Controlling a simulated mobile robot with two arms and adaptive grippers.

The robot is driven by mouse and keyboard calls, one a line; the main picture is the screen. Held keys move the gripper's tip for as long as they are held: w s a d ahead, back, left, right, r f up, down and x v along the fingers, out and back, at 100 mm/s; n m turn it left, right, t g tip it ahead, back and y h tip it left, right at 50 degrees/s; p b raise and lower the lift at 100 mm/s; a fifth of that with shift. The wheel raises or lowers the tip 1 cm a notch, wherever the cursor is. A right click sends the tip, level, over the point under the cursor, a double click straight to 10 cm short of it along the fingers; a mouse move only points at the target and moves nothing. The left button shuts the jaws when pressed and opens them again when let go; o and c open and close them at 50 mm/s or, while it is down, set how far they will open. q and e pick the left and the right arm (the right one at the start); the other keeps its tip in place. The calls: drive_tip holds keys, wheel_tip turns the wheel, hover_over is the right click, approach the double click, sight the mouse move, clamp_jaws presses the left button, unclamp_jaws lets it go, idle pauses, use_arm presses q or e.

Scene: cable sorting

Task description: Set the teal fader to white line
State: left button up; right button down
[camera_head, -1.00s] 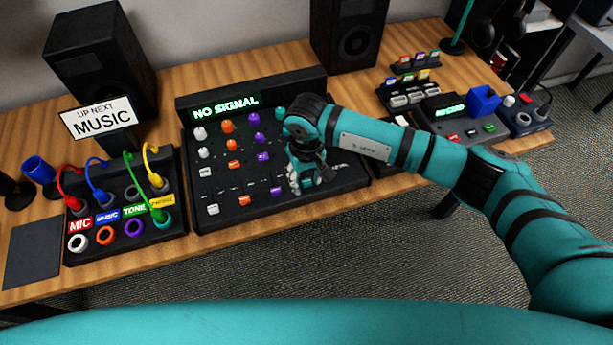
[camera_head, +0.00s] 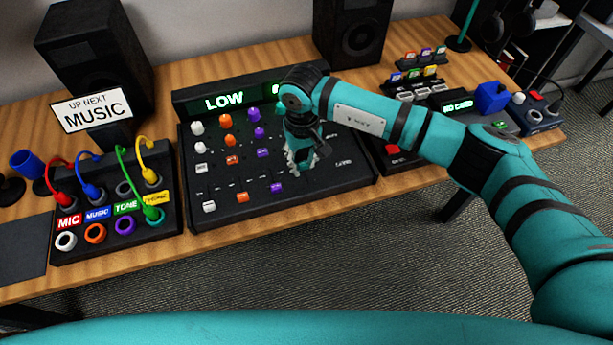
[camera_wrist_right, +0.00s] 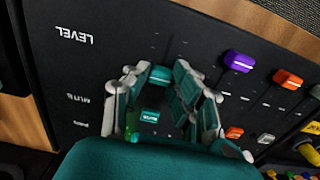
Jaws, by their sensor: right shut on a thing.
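The black mixer board (camera_head: 330,180) has rows of knobs, buttons and fader caps, and its display (camera_head: 224,101) reads "LOW" in green. My right gripper (camera_head: 302,164) is over the right part of the board, fingers pointing down. In the right wrist view the right gripper (camera_wrist_right: 160,84) is closed around the teal fader cap (camera_wrist_right: 162,73), which shows between the fingertips. A teal button (camera_wrist_right: 150,116) lies near the gripper's base. The gripper hides the teal fader in the head view. I cannot make out the white line clearly. My left gripper is out of view.
A purple fader cap (camera_wrist_right: 238,60) and an orange one (camera_wrist_right: 288,78) sit beside the gripper on the board. A patch box (camera_head: 105,245) with coloured cables stands left. A card device (camera_head: 455,112) stands right, partly behind my right arm.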

sight(302, 162)
drive_tip(key=shift+w+f, duration=0.15)
drive_tip(key=shift+w, duration=0.1)
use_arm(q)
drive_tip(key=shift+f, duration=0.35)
use_arm(e)
drive_tip(key=c, duration=1.1)
unclamp_jaws()
drive_tip(key=shift+r, duration=0.2)
wheel_tip(302, 162, up, 12)
drive_tip(key=shift+f, duration=0.1)
drive_tip(key=shift+a, duration=0.1)
